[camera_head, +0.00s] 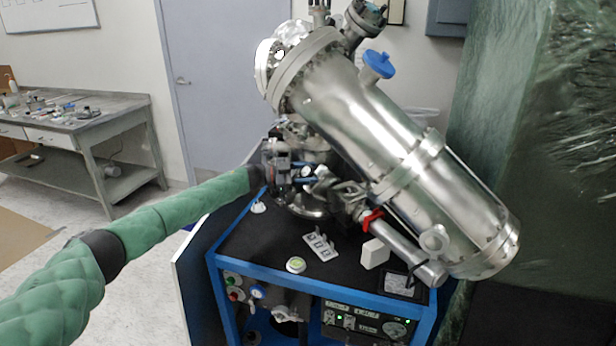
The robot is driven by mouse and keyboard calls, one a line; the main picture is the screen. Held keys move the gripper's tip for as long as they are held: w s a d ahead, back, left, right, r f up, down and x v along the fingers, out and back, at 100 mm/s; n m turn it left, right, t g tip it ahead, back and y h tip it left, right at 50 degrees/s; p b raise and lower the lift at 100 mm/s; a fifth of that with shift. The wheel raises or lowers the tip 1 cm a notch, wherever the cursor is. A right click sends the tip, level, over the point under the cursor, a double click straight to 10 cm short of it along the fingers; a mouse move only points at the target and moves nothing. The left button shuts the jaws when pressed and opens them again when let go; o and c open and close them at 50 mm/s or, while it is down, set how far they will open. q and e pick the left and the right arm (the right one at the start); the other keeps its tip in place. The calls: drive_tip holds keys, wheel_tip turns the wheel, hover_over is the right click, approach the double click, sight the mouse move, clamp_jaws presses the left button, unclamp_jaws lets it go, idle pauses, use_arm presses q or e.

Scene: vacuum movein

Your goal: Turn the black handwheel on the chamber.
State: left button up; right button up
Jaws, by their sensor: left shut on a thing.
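The silver chamber (370,120) is a large tilted metal cylinder on a blue-framed cart. My left arm, in a green quilted sleeve, reaches in from the left to the fittings below the chamber. My left gripper (290,168) is at its end, small and dark among the fittings, and shut. A small black round part (307,171), which looks like the black handwheel, sits at its fingertips. The gripper and crowded fittings hide most of it, so its rim and turn angle cannot be made out. My right gripper is not in view.
The cart's black top (262,240) carries a switch plate (320,246) and a green-topped button (296,265). A blue-capped valve (378,64) sticks out of the chamber. A grey workbench (75,125) stands at the far left. Green sheeting (500,90) bounds the right.

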sight(302, 174)
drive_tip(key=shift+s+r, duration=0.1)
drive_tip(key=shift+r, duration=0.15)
use_arm(q)
drive_tip(key=o, duration=1)
drive_tip(key=shift+c, duration=0.2)
drive_tip(key=shift+a, duration=0.1)
drive_tip(key=shift+a+f, duration=0.1)
drive_tip(key=shift+a, duration=0.2)
drive_tip(key=shift+a+f+b, duration=0.1)
drive_tip(key=shift+a+b, duration=0.4)
drive_tip(key=shift+a, duration=0.4)
drive_tip(key=a, duration=0.3)
drive_tip(key=a+b, duration=0.1)
drive_tip(key=shift+s+a, duration=0.15)
drive_tip(key=shift+s, duration=0.15)
drive_tip(key=shift+s+a, duration=0.1)
drive_tip(key=shift+a, duration=0.35)
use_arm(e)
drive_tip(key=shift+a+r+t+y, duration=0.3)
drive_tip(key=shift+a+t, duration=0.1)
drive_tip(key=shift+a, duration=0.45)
